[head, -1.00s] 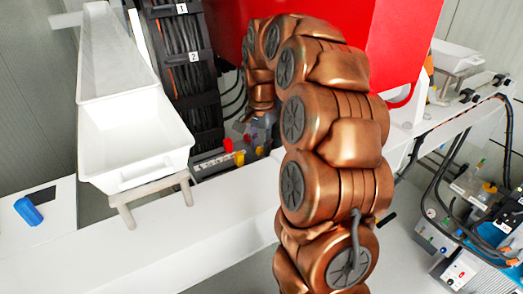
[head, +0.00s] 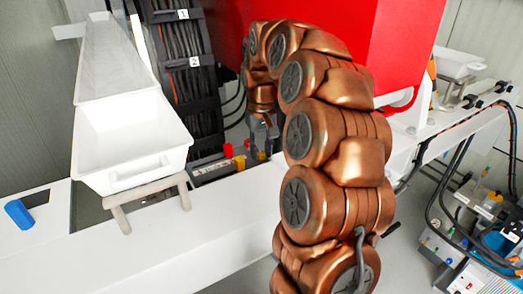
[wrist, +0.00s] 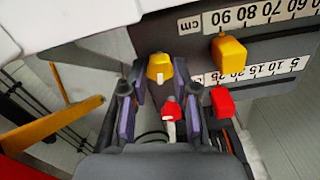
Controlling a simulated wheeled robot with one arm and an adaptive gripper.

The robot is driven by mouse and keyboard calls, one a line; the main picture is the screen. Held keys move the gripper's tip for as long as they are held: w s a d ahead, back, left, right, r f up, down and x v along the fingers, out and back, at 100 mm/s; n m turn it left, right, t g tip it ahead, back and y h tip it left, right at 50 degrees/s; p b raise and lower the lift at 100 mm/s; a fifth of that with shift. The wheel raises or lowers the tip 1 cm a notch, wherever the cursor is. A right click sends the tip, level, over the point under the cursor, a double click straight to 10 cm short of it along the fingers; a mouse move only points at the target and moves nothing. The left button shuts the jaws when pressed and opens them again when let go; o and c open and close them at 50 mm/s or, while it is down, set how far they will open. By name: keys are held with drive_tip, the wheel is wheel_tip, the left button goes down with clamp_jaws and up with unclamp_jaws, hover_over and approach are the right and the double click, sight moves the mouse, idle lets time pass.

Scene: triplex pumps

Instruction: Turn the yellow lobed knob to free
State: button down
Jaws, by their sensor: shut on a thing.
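In the wrist view, a yellow knob (wrist: 160,68) with a white mark on its face sits between the two fingertips of my gripper (wrist: 160,76). My gripper is shut on this knob, one finger on each side. Its lobes are hard to make out. A second yellow knob (wrist: 228,50) stands to the right, outside the fingers, beside a printed cm scale. In the head view, my gripper (head: 264,138) is small, at the dark panel behind the white beam, and my arm partly hides that area.
A red knob (wrist: 222,102) is just right of my right finger, and a smaller red part (wrist: 172,110) shows between the fingers. A white tray (head: 130,150) stands left in the head view. A cable chain (head: 185,75) and red housing (head: 395,45) are close to my arm.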

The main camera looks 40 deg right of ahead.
sight(260, 153)
drive_tip(key=shift+n, duration=0.9)
drive_tip(key=c, duration=0.9)
unclamp_jaws()
drive_tip(key=shift+r, duration=0.1)
wheel_tip(260, 153, up, 12)
drive_tip(key=shift+f, duration=0.1)
drive_tip(key=shift+a, duration=0.1)
idle(0.4)
